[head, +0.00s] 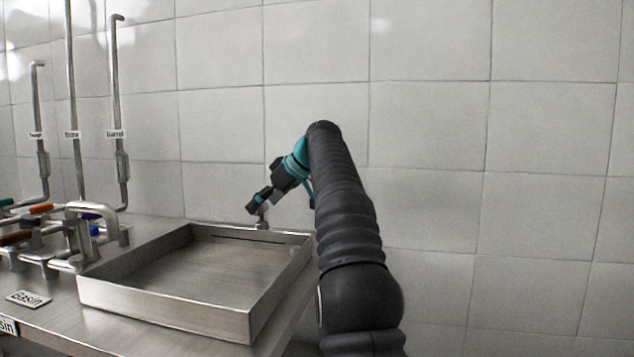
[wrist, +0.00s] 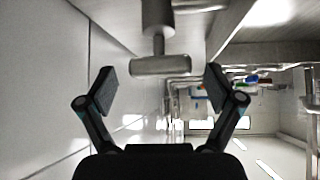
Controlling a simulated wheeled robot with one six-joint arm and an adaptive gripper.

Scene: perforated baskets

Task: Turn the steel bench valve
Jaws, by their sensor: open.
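A steel T-shaped valve handle (wrist: 160,66) sits between and just ahead of the two fingertips in the wrist view, its crossbar lying across the gap. A stem joins it to a thicker steel body (wrist: 157,15) above. My gripper (wrist: 160,90) is open, with one finger on each side and visible gaps to the bar. In the head view my gripper (head: 257,203) is over the far right corner of the steel basin, close to a small steel fitting (head: 262,221). The fingers partly hide this fitting.
A shallow steel basin (head: 170,309) stands on the steel bench (head: 75,335). Pipes with labels (head: 118,110) and several coloured valve levers (head: 40,208) crowd the left. A tiled wall (head: 430,130) stands close behind my arm.

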